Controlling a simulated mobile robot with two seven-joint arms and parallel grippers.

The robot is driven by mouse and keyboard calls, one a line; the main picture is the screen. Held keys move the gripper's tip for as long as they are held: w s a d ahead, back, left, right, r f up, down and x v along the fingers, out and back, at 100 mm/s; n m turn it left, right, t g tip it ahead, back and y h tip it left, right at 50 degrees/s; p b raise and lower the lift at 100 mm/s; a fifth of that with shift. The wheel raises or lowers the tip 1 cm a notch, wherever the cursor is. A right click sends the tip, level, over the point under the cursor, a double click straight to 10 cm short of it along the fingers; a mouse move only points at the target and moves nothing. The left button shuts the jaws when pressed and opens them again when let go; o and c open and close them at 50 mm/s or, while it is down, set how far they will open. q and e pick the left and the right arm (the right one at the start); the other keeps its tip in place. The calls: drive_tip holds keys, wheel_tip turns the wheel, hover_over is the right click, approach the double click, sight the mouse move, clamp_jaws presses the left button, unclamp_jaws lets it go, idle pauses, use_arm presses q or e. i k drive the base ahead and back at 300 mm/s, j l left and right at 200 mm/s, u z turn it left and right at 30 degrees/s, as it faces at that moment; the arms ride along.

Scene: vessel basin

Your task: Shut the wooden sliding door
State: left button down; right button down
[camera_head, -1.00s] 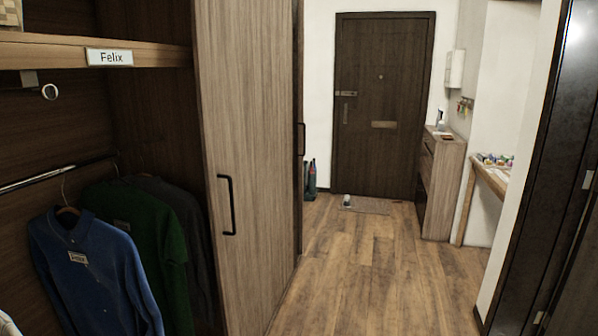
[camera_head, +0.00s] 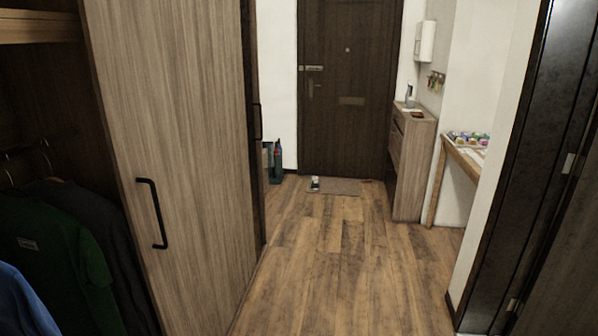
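A wooden sliding door (camera_head: 190,130) with light grain stands on the left side of the hallway, in front of a wardrobe. It has a black bar handle (camera_head: 153,213) near its left edge. The wardrobe's left part is uncovered, and a green garment (camera_head: 50,250) and a blue garment (camera_head: 18,305) hang there. A second, darker panel with a black handle (camera_head: 257,122) shows just beyond the wooden door. Neither of my grippers is in view.
Clear wooden floor (camera_head: 310,270) runs ahead to a dark entrance door (camera_head: 352,90) with a mat (camera_head: 335,187). A cabinet (camera_head: 410,165) and a small table (camera_head: 462,158) stand on the right. A dark-framed doorway (camera_head: 530,160) is at the near right.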

sight(171, 78)
drive_tip(key=i+l+z, duration=0.1)
drive_tip(key=i+z, duration=0.4)
drive_tip(key=i, duration=2.2)
drive_tip(key=i+u, duration=0.15)
drive_tip(key=i, duration=0.55)
drive_tip(key=i+l+u, duration=0.15)
drive_tip(key=i, duration=0.5)
drive_tip(key=i+l+u, duration=0.15)
drive_tip(key=i+u, duration=0.25)
drive_tip(key=i+l+u, duration=0.25)
drive_tip(key=u, duration=0.2)
drive_tip(key=i+l+u, duration=0.65)
drive_tip(key=l+u, duration=0.15)
